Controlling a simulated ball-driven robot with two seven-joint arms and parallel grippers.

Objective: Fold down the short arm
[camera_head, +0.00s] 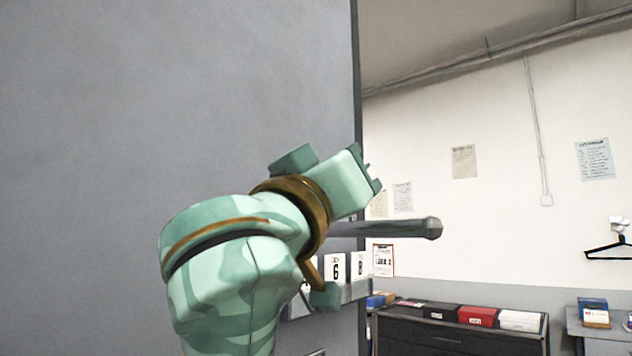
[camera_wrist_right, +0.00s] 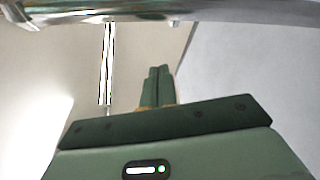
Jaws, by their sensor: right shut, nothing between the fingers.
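A grey metal arm (camera_head: 405,230) with a faceted, rounded end sticks out level to the right, past the edge of the grey panel. Its left part is hidden behind my right wrist. My right gripper (camera_wrist_right: 158,73) is shut and empty in the right wrist view. A shiny metal bar (camera_wrist_right: 170,10) runs across the top of that view, beyond the fingertips and apart from them in the picture. In the head view my green right hand (camera_head: 343,184) is just above and left of the metal arm; its fingers cannot be made out. My left gripper is not in view.
A large grey panel (camera_head: 150,90) fills the left. A dark cabinet (camera_head: 455,335) with boxes and a red box (camera_head: 478,316) stands at the back. A black hanger (camera_head: 608,250) hangs far right. Space right of the metal arm is open.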

